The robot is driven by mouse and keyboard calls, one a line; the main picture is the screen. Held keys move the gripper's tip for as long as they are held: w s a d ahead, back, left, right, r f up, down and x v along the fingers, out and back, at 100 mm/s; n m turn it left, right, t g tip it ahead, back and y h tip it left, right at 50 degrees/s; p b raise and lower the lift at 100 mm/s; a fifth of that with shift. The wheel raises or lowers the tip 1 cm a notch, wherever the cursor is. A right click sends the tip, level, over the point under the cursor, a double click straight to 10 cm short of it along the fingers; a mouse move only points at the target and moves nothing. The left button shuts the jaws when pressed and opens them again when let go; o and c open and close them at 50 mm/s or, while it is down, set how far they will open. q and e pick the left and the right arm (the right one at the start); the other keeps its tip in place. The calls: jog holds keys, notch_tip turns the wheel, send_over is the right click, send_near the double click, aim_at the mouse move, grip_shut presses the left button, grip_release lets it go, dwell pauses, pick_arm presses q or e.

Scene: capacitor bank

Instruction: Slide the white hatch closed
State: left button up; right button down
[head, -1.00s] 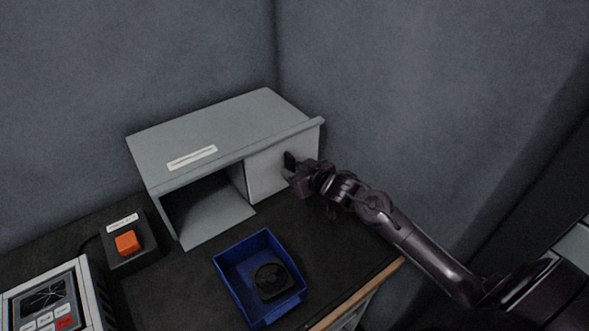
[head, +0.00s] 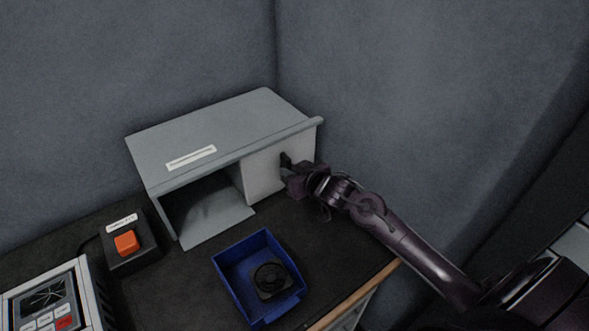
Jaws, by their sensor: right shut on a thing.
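The white hatch (head: 262,175) covers the right part of the front of a grey cabinet (head: 215,134). The left part of the front is open and shows the dark inside. A small black handle (head: 285,160) stands out from the hatch near its right side. My right gripper (head: 286,170) comes in from the right and is shut on the handle, partly hiding it. My left gripper is not in view.
A blue tray (head: 223,273) with a black fan-like part (head: 271,280) sits in front of the cabinet. An orange button box (head: 126,243) and a control panel (head: 47,306) stand at the left. Walls close in behind and at the right.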

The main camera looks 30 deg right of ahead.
send_near(257, 180)
jog(key=x, duration=0.5)
jog(key=shift+w+a, duration=0.2)
jog(key=shift+d, duration=0.1)
jog(key=c, duration=1.4)
grip_release()
jog(key=shift+c, duration=0.2)
jog(key=v, duration=0.8)
jog(key=shift+b, duration=0.3)
jog(key=shift+w, duration=0.1)
